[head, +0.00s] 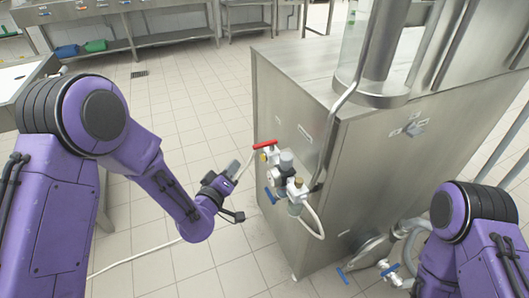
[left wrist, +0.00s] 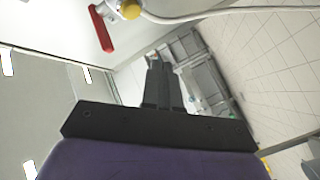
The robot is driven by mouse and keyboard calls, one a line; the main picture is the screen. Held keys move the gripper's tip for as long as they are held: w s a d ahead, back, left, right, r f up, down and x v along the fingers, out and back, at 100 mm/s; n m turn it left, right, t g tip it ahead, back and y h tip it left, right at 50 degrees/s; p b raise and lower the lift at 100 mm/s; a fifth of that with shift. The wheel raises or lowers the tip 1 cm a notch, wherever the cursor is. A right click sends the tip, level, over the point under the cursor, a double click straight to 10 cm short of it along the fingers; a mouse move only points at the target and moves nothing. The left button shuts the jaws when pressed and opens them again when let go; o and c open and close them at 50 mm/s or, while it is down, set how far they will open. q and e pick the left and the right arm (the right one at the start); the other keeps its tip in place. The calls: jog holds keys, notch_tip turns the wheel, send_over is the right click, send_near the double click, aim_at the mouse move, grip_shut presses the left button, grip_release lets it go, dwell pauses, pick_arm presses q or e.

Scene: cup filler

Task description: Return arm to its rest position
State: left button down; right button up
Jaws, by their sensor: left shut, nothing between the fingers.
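My left arm is purple and bent at the left of the head view. Its black gripper (head: 234,192) is in front of the steel machine, left of the valve group. In the left wrist view the gripper's fingers (left wrist: 158,82) are together with nothing between them. The steel cup filler cabinet (head: 300,150) stands at the centre right. A red-handled valve (head: 265,145) sits on its side and also shows at the top of the left wrist view (left wrist: 101,29), apart from the fingers. My right arm shows at the lower right of the head view; its gripper is out of view.
A blue-handled valve (head: 271,195) and a pressure regulator (head: 294,187) with a white hose project from the cabinet side. Pipes with blue handles (head: 390,270) are low on the front. A steel table (head: 150,42) stands at the back. The tiled floor (head: 190,105) between is open.

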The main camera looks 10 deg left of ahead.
pick_arm(q)
jog(key=s+a+f+g+y+p, duration=0.2)
jog(key=s+a+f+g+p, duration=0.15)
jog(key=s+f, duration=0.35)
jog(key=s+a+f+g+y+p, duration=0.2)
jog(key=s+a+f+g+y, duration=0.25)
jog(key=s, duration=0.55)
jog(key=s+a+f+g+p, duration=0.2)
jog(key=s+g, duration=0.1)
jog(key=s, duration=0.6)
jog(key=s+a+f+m+g+p, duration=0.1)
jog(key=s+f+g+p, duration=0.1)
jog(key=s, duration=0.7)
jog(key=shift+a+g+p, duration=0.35)
jog(key=shift+g+p, duration=0.05)
